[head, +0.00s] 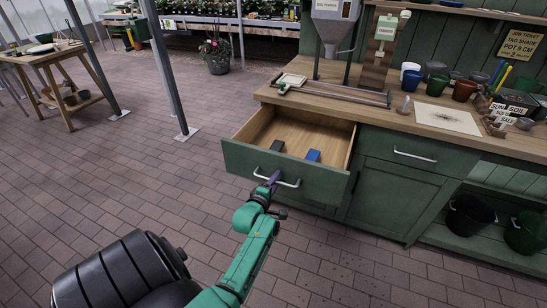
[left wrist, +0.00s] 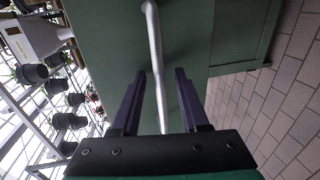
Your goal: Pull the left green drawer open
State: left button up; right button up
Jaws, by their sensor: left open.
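The left green drawer (head: 240,162) stands pulled out of the bench in the head view, its pale wooden inside showing. A dark block (head: 277,146) and a blue block (head: 313,156) lie in it. Its silver bar handle (head: 289,184) is on the front and also shows in the left wrist view (left wrist: 153,35). Contact cannot be told. My right gripper is not in view.
The wooden bench top (head: 360,110) holds pots, a hopper and signs. A closed green drawer with a silver handle (head: 415,157) is to the right, above a cupboard door. Dark bins (head: 468,215) stand at lower right. The brick floor before the drawer is clear.

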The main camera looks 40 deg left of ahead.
pick_arm(q)
jog(key=p+v, duration=0.1)
jog(key=v, duration=1.3)
jog(key=shift+s+d, duration=0.15)
jog(key=shift+s, duration=0.1)
